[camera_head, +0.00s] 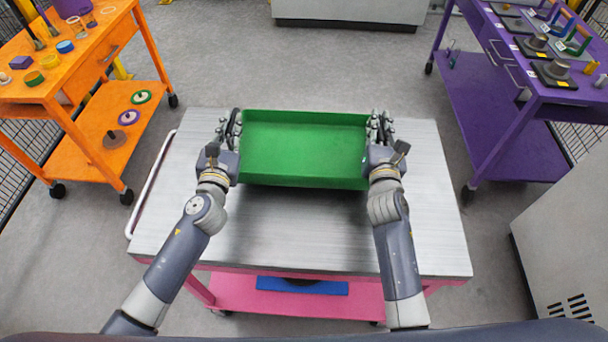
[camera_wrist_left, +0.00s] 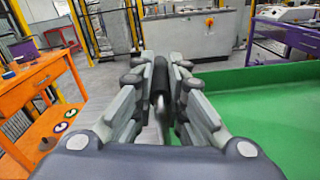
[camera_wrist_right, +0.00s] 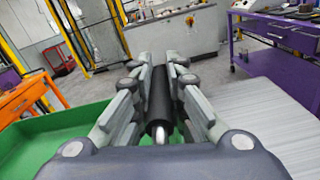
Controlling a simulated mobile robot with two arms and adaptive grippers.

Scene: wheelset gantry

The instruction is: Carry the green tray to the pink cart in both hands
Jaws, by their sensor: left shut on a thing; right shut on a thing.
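The green tray (camera_head: 304,150) is empty and level, over the metal top of the pink cart (camera_head: 300,235). I cannot tell whether it rests on the top or hangs just above it. My left gripper (camera_head: 228,130) is shut on the tray's left handle, a dark bar that shows in the left wrist view (camera_wrist_left: 160,78). My right gripper (camera_head: 380,130) is shut on the right handle, a black bar in the right wrist view (camera_wrist_right: 159,100). The tray's green floor also shows in the left wrist view (camera_wrist_left: 270,115). The pink cart's lower shelf (camera_head: 240,292) is partly hidden.
An orange cart (camera_head: 70,100) with small parts stands at the left. A purple cart (camera_head: 500,110) with tools stands at the right. A grey cabinet (camera_head: 565,240) is at the lower right. The cart top is bare around the tray. A blue item (camera_head: 270,285) lies on the lower shelf.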

